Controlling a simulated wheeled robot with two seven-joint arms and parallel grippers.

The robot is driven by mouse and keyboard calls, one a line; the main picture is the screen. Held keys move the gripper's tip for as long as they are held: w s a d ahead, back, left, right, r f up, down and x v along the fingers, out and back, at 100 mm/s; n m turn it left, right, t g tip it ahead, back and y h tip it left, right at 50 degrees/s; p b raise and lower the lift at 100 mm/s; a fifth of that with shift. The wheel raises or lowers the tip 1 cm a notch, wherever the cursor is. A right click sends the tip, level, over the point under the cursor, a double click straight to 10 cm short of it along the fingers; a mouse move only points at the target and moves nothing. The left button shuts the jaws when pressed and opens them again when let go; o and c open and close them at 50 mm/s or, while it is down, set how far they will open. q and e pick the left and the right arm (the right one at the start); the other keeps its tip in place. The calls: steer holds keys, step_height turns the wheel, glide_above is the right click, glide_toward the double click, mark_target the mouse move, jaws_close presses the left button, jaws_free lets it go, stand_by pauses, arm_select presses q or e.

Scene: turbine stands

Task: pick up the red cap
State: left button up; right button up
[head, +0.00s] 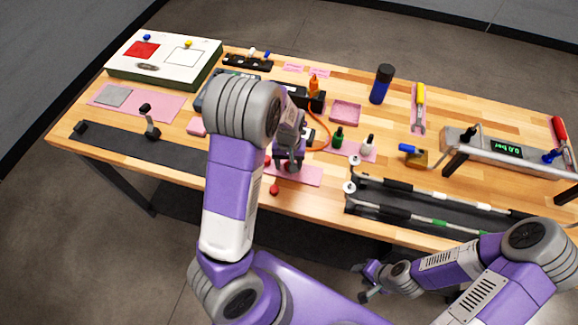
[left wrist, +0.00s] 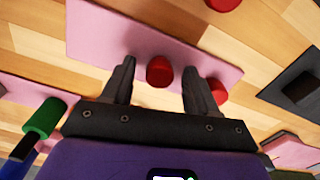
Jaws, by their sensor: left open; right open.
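Several small red caps are near the front edge of the workbench. One red cap (left wrist: 159,72) sits on a pink mat (left wrist: 95,35) between the fingers of my left gripper (left wrist: 160,66) in the left wrist view. The fingers are open and apart from it. A second red cap (left wrist: 217,92) is partly behind one finger. A third red cap (head: 274,189) stands on bare wood, off the mat. In the head view my left gripper (head: 289,161) points down over the mat and partly hides it. My right gripper (head: 365,281) is open and empty, low in front of the bench.
A green bottle (head: 338,137) and a white-capped bottle (head: 368,145) stand right of my left gripper. A black tray with rods (head: 430,210) lies at the front right. An orange cable (head: 322,133) curves behind the gripper. A dark strip (head: 110,140) lies at the left.

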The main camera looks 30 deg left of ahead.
arm_select(q)
steer(key=shift+c, duration=0.4)
jaws_close()
step_height(320, 180, up, 10)
steer(key=p, duration=0.1)
steer(key=shift+p, duration=0.35)
steer(key=c, duration=0.6)
jaws_free()
jaws_close()
steer(key=shift+d, duration=0.15)
